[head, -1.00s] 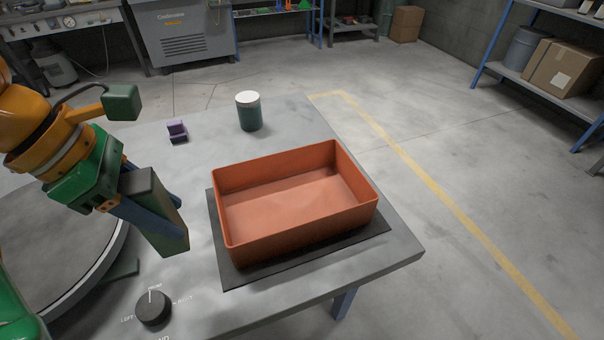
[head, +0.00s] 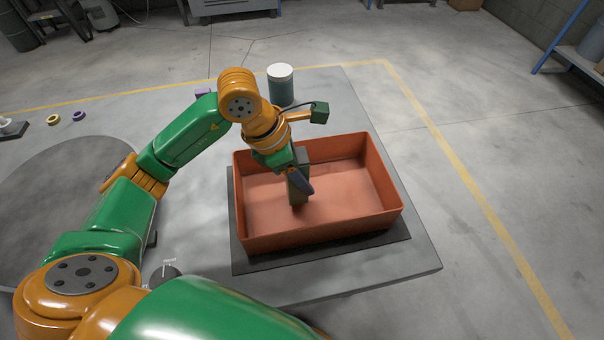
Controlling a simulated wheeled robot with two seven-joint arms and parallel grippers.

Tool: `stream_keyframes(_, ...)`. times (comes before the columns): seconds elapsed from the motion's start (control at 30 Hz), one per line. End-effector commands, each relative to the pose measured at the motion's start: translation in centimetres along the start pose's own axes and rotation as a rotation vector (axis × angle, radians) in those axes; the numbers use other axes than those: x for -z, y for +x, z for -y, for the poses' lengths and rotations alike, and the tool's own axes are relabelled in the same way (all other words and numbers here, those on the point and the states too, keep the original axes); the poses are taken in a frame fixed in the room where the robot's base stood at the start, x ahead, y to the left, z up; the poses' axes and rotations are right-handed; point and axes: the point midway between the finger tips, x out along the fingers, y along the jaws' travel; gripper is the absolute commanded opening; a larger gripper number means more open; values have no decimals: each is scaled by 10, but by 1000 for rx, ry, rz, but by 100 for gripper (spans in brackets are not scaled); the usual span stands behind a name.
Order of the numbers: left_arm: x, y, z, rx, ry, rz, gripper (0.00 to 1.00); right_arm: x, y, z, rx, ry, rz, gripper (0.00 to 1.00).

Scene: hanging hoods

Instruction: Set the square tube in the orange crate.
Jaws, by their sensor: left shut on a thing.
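The orange crate (head: 330,232) sits on a dark mat on the grey table, and its inside floor looks empty apart from what my gripper holds. My left gripper (head: 297,182) points down into the crate, left of its middle. It is shut on the square tube (head: 302,160), a dark grey-green upright piece partly hidden by the gripper. The tube's lower end is within the crate walls; I cannot tell whether it touches the floor. My right gripper is not in view.
The dark mat (head: 390,246) lies under the crate. A small purple block (head: 203,92) is behind my arm. A round grey disc (head: 55,195) and a black knob (head: 165,274) are at left.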

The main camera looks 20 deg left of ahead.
Motion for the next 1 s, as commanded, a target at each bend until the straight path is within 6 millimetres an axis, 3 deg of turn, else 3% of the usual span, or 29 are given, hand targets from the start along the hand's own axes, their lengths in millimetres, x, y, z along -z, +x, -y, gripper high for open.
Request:
stream_keyframes(0.13, 6, 14, 0, 0, -1, 0, 0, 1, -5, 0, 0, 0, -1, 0)
stream_keyframes(0.47, 8, 18, -1, -2, 0, 2, 0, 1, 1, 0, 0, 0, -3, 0)
stream_keyframes(0.5, 8, 17, 0, -1, 0, 1, 61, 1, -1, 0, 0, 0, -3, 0)
stream_keyframes(0.57, 8, 16, 0, -1, -1, 1, 77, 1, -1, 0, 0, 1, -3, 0)
stream_keyframes(0.87, 7, 15, 0, -1, -1, 1, 80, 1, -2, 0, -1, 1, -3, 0)
stream_keyframes(1.0, 6, 1, -2, -5, -1, 3, 80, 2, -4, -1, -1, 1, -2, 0)
